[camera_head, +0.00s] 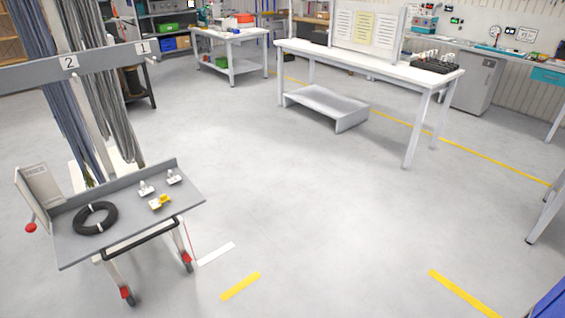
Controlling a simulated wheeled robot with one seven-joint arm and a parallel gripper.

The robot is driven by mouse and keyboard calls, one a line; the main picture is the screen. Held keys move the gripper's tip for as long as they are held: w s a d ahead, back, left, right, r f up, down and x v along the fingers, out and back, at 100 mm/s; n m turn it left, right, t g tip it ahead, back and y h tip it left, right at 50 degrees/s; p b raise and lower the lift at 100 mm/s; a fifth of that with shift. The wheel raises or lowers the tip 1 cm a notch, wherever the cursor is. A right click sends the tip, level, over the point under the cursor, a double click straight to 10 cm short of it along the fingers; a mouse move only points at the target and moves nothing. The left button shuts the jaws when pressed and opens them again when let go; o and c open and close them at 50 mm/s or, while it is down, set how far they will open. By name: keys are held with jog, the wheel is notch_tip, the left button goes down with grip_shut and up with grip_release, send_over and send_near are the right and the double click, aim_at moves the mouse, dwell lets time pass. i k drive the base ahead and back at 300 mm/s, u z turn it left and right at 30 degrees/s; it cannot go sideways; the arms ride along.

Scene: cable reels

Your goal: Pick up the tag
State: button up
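A grey-topped cart (75,246) stands at the lower left. On its top lie two small white pieces (146,188) (173,177) towards the back right and a small yellow-and-white piece (160,202) in front of them. They are too small to tell which one is the tag. A black cable coil (95,219) with light bands lies flat to their left. My gripper is not in view.
A rail (105,62) with number plates 1 and 2 and hanging grey-blue cables stands behind the cart. A white table (370,61) with a low shelf (325,103) is at the upper right. Yellow floor strips (240,286) lie right of the cart. The middle floor is clear.

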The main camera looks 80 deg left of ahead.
aim_at(173, 179)
jog(key=u, duration=0.75)
jog(key=k, duration=1.05)
jog(key=u, duration=1)
jog(key=i, duration=0.65)
jog(key=u, duration=1)
jog(key=i, duration=0.6)
jog(key=u, duration=0.75)
